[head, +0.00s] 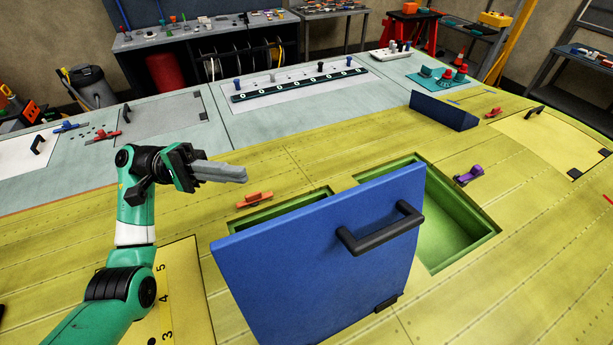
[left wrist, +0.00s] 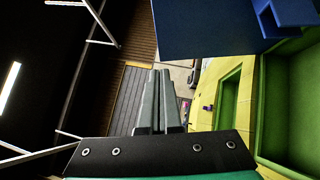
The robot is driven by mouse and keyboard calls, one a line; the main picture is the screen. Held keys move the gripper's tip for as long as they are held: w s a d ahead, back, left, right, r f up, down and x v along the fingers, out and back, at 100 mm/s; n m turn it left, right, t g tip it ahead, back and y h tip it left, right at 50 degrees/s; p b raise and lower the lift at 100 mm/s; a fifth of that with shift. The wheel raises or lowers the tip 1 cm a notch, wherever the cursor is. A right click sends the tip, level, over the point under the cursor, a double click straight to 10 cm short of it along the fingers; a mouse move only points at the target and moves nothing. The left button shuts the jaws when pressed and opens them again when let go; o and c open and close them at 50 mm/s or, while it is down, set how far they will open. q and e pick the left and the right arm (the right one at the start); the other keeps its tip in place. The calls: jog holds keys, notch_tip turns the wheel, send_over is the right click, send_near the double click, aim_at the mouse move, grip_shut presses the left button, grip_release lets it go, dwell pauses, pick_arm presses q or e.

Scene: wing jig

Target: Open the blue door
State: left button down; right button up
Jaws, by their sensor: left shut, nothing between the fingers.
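The blue door (head: 300,255) stands raised from the yellow wing panel, beside a green-lined opening (head: 440,258). Its black handle (head: 382,235) is on the face toward the head camera, near the upper right edge. My left gripper (head: 243,174) is shut and empty, up and left of the door and apart from it. In the left wrist view the shut grey fingers (left wrist: 160,90) point away from the camera, and a blue panel (left wrist: 205,28) fills the top. My right gripper is not in view.
An orange-red clamp (head: 255,198) and a purple clamp (head: 469,174) lie beside the openings. A smaller blue panel (head: 443,111) stands farther back. A yellow numbered plate (head: 185,295) lies at the lower left. The panel between the clamps and the back strip is mostly clear.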

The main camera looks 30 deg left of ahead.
pick_arm(q)
jog(key=p, duration=0.4)
send_near(328, 199)
jog(key=w+d, duration=0.2)
jog(key=w, duration=0.2)
jog(key=s+d+p, duration=0.2)
jog(key=shift+d+r, duration=0.35)
jog(key=shift+d, duration=0.05)
jog(key=shift+s+d, duration=0.1)
jog(key=shift+d, duration=0.15)
